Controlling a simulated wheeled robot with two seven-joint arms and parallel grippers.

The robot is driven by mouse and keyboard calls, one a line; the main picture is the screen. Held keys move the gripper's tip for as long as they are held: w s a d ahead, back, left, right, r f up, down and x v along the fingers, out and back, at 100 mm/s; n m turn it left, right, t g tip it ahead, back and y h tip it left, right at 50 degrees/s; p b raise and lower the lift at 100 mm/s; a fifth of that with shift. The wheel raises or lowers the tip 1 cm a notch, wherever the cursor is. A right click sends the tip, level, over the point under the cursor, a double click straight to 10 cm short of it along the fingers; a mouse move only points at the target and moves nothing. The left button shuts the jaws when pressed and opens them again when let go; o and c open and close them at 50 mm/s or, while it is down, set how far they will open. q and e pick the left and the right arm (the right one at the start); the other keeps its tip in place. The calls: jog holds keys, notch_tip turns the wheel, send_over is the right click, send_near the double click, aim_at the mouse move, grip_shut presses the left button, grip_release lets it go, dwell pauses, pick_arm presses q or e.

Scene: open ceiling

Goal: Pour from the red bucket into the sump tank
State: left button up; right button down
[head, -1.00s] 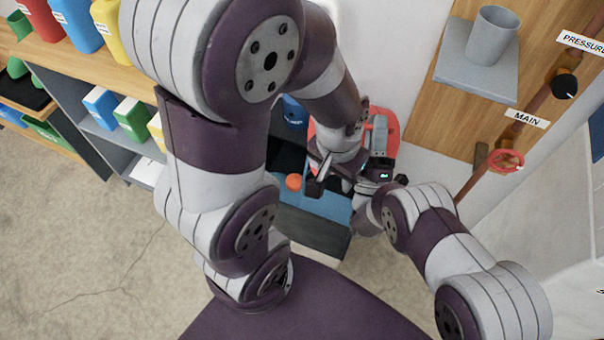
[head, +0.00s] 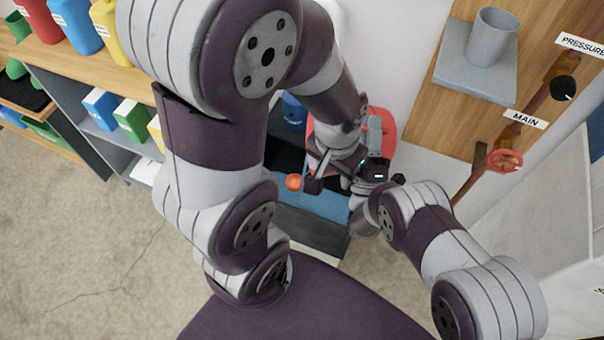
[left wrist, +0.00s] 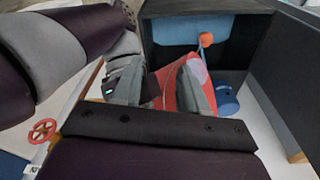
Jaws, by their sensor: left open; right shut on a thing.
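The red bucket (head: 386,122) is partly hidden behind my left arm and the grippers in the head view. It also shows in the left wrist view (left wrist: 170,88), tilted, beside the tank. My right gripper (head: 362,182) is shut on it. The sump tank (head: 312,232) is a dark open box with blue liquid and an orange ball; its dark wall also shows in the left wrist view (left wrist: 262,50). My left gripper (head: 318,180) is open, above the tank and close to the bucket. The exact contact between left fingers and bucket is hidden.
A blue container (head: 293,112) stands behind the tank. A grey shelf (head: 80,95) with coloured containers is at left. At right are a pipe with a red valve wheel (head: 505,161) and a grey cup (head: 493,38) on a ledge. The floor at left is clear.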

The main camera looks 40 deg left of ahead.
pick_arm(q)
jog(key=shift+a+r+p, duration=0.15)
jog(key=shift+r+p, duration=0.2)
jog(key=shift+r, duration=0.05)
jog(key=shift+r+p, duration=0.5)
jog(key=shift+s+a+f, duration=0.1)
jog(key=shift+f, duration=0.05)
jog(key=shift+s+f+b, duration=0.4)
jog(key=shift+s+b, duration=0.05)
jog(key=shift+b, duration=0.05)
jog(key=shift+s+f+b, duration=0.3)
